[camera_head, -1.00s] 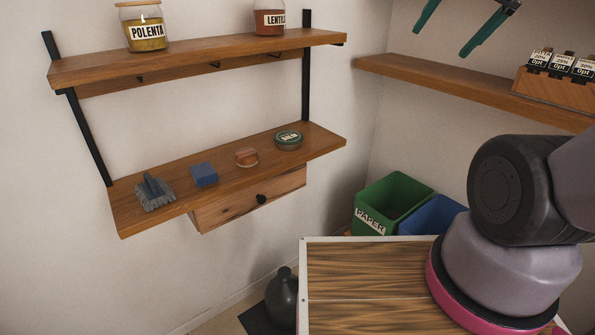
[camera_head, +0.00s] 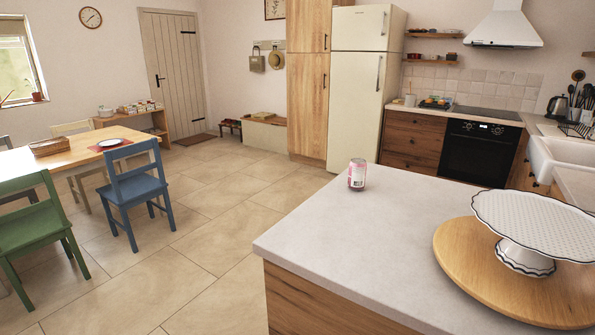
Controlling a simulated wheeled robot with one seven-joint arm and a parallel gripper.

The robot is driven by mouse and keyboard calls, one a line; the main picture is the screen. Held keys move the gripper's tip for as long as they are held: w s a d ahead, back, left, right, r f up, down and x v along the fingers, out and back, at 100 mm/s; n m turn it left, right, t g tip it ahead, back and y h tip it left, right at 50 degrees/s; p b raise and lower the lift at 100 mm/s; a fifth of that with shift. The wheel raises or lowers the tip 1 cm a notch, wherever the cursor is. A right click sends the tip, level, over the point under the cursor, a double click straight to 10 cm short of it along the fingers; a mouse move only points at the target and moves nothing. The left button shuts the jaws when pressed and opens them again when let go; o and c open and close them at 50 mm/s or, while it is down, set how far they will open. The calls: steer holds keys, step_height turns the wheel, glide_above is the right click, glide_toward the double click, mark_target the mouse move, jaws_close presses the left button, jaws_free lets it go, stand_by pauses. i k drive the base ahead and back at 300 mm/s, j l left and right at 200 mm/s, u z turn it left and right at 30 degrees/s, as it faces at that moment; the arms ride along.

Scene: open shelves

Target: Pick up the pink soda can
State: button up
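A pink and white soda can (camera_head: 357,174) stands upright on the light grey countertop (camera_head: 345,234), close to its far left edge. Nothing touches the can. My gripper is not in view, and no part of my arm shows.
A white cake stand (camera_head: 541,226) stands on a round wooden board (camera_head: 500,277) at the counter's right. The counter between can and board is clear. Open tiled floor (camera_head: 212,237) lies left of the counter, with a blue chair (camera_head: 138,188) and a green chair (camera_head: 36,215) farther left.

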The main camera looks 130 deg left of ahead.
mark_target(358, 166)
steer(key=u, duration=4)
